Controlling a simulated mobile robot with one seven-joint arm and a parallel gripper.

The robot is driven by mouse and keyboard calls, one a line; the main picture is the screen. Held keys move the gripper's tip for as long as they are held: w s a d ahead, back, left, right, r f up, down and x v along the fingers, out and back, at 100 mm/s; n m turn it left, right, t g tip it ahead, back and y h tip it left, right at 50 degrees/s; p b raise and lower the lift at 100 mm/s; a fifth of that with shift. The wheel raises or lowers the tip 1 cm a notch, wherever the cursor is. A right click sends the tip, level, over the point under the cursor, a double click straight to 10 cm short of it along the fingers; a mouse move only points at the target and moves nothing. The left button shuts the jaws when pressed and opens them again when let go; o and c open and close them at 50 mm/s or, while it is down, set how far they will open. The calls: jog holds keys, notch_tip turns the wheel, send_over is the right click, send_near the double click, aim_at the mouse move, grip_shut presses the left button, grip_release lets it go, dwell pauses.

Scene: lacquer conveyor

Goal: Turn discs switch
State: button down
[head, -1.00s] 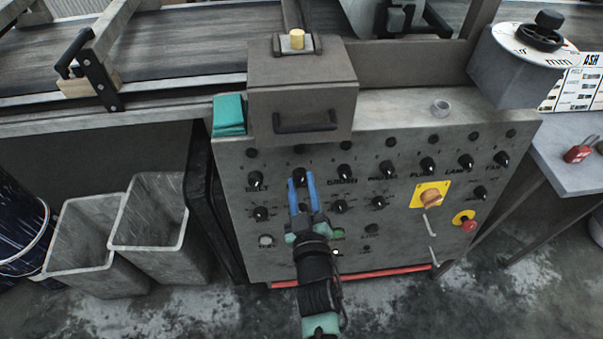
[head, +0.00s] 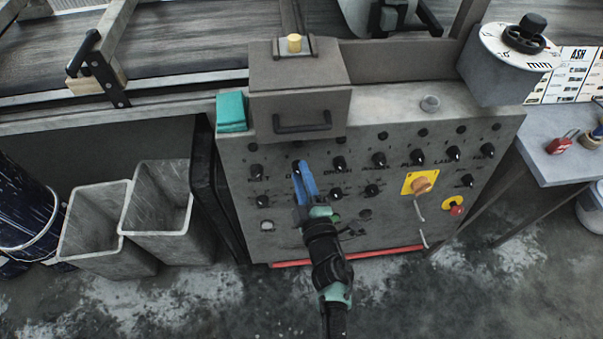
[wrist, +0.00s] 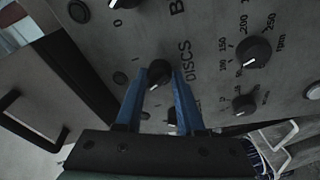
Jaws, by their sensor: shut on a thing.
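The discs switch (wrist: 159,71) is a black knob with a pale pointer mark, beside the printed word DISCS in the wrist view. My gripper (wrist: 161,77) has its two blue fingers on either side of this knob and is shut on it. In the head view my gripper (head: 303,168) reaches up to the upper row of knobs on the grey control panel (head: 235,158), and its fingers largely hide the switch and part of its label.
Other knobs stand close by, including the belt knob (head: 256,172) and brush knob (head: 339,163). A yellow-plated rotary switch (head: 420,184) and a red button (head: 456,210) are at the right. A boxy cover with a handle (head: 300,90) juts out above. Grey bins (head: 160,210) stand left.

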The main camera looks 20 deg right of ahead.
jog(key=shift+n, duration=0.3)
jog(key=c, duration=0.5)
grip_release()
jog(key=s, duration=0.4)
jog(key=s+a, duration=0.1)
jog(key=s, duration=0.3)
jog(key=s+r, duration=0.1)
jog(key=s, duration=0.3)
jog(key=shift+s+a, duration=0.4)
jog(key=shift+f, duration=0.1)
